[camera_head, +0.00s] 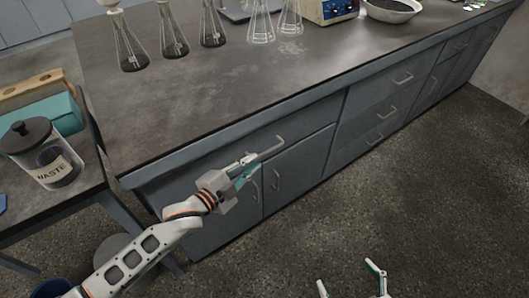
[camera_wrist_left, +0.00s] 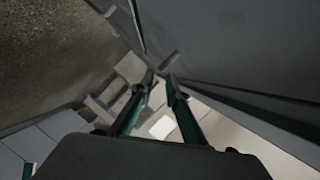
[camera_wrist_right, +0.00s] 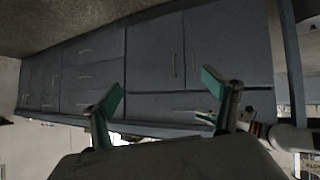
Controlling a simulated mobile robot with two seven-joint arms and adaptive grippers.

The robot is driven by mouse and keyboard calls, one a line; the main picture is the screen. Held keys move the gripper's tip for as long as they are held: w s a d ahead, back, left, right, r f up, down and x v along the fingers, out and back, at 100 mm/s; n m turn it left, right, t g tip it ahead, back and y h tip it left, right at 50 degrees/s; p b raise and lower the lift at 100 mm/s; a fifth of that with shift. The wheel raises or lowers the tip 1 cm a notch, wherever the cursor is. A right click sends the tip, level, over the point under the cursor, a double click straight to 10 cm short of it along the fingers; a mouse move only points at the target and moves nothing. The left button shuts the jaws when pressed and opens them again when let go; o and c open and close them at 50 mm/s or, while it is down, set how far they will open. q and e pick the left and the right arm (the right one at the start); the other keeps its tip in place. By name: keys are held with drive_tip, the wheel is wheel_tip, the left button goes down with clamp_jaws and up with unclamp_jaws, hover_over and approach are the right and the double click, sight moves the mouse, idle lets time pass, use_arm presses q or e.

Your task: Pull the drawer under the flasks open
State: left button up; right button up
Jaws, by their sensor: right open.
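The drawer (camera_head: 310,118) is the wide grey front under the counter edge, below the flasks with dark contents (camera_head: 173,40). It looks flush with the cabinet. Its bar handle (camera_head: 268,150) stands out from the front. My left gripper (camera_head: 247,163) is at the left part of this handle, its fingers closed close together on the bar. In the left wrist view the fingertips (camera_wrist_left: 160,77) nearly meet at the handle's end (camera_wrist_left: 169,60). My right gripper (camera_head: 352,282) is open and empty, low over the floor; the right wrist view shows its fingers (camera_wrist_right: 163,85) spread apart.
Cupboard doors with handles (camera_head: 276,180) are below the drawer. More drawers (camera_head: 385,105) lie to the right. A side table with a waste jar (camera_head: 45,155) stands at the left. The floor (camera_head: 420,200) in front of the cabinets is clear.

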sight(264, 153)
use_arm(q)
drive_tip(key=x, duration=0.3)
drive_tip(key=b+x, duration=0.1)
drive_tip(key=x, duration=0.2)
drive_tip(key=shift+f+b, duration=0.25)
drive_tip(key=shift+b, duration=0.05)
drive_tip(key=shift+w+d+r, duration=0.1)
drive_tip(key=shift+w+d, duration=0.15)
drive_tip(key=shift+w, duration=0.05)
use_arm(e)
drive_tip(key=shift+a+f, duration=0.2)
drive_tip(key=shift+a, duration=0.1)
use_arm(q)
clamp_jaws()
use_arm(e)
drive_tip(key=shift+r, duration=0.1)
